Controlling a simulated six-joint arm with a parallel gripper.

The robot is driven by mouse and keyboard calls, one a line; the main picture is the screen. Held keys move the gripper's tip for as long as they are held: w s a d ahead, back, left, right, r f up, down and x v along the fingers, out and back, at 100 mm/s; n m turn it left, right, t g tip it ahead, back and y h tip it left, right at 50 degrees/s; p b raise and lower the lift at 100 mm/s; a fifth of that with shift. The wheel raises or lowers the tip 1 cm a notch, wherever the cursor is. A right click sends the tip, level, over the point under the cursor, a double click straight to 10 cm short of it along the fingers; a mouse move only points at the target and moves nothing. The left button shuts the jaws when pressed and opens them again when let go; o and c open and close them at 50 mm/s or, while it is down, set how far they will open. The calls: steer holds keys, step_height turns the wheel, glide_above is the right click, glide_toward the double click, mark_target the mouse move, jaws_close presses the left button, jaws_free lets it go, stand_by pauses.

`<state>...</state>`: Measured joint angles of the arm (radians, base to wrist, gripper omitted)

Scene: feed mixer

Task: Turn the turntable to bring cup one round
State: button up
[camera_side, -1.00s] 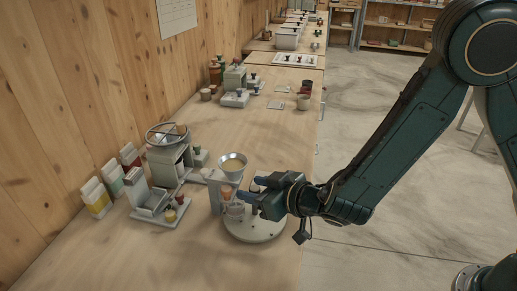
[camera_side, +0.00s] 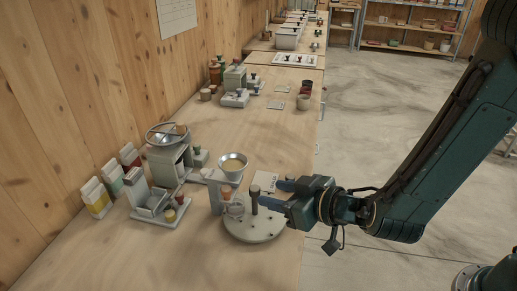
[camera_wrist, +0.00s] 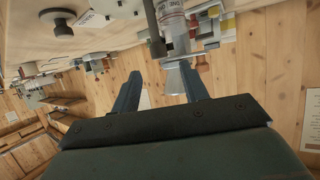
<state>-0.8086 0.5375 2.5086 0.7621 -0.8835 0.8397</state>
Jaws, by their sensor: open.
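The round pale turntable (camera_side: 254,231) lies on the bench with an upright dark post (camera_side: 255,201) on it. A clear cup (camera_side: 236,209) stands on its left side, below a metal funnel (camera_side: 233,162). In the wrist view a clear cup (camera_wrist: 175,30) with small lettering shows upside down; I cannot surely read which cup it is. My gripper (camera_side: 268,192) is open and empty, just right of the post at about its height. In the wrist view the post (camera_wrist: 153,30) stands beyond the gap between my fingers (camera_wrist: 158,85). Whether a finger touches the post is unclear.
A grey machine (camera_side: 167,165) with a round hopper stands to the left, by several cartons (camera_side: 97,196) at the wall. More small apparatus (camera_side: 236,92) and two cups (camera_side: 305,97) stand farther back. The bench between is mostly clear.

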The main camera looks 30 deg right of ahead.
steer(key=shift+s+d+r, duration=0.1)
steer(key=shift+s+r, duration=0.05)
steer(key=shift+s, duration=0.15)
